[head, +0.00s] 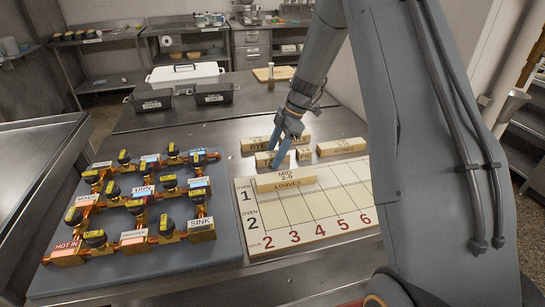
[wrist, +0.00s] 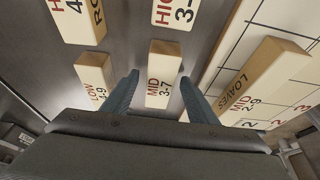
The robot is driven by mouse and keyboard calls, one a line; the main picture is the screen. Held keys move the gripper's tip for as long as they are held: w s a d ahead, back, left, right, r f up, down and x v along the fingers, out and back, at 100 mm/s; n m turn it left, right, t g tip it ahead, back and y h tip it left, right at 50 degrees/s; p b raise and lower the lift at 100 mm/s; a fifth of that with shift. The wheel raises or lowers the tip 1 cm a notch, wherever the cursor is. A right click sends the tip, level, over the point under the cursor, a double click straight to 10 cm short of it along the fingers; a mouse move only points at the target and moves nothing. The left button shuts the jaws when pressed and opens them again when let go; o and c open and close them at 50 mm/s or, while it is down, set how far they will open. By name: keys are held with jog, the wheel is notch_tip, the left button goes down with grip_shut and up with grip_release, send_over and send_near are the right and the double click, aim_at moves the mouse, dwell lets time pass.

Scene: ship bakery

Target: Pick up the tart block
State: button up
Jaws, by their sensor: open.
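My gripper (wrist: 159,79) is open and points down over the row of cream wooden blocks. In the wrist view a block marked MID 3-7 (wrist: 159,75) lies between the two spread fingers, with a finger on each side and no grip on it. In the head view my gripper (head: 278,158) partly covers a small block (head: 263,159). No readable tart name shows on any block, so I cannot tell for certain which is the tart block. How deep the fingertips reach beside the block is unclear.
The LOW 1-9 block (wrist: 91,79) is close on the left in the wrist view. The loaves block (head: 286,182) lies on the white numbered board (head: 318,209). Another block (head: 341,147) lies to the right. A pipe-and-valve panel (head: 160,262) fills the left. Black pans (head: 213,94) stand behind.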

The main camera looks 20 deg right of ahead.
jog(key=shift+c, duration=0.3)
jog(key=c, duration=1.1)
jog(key=shift+r, duration=0.15)
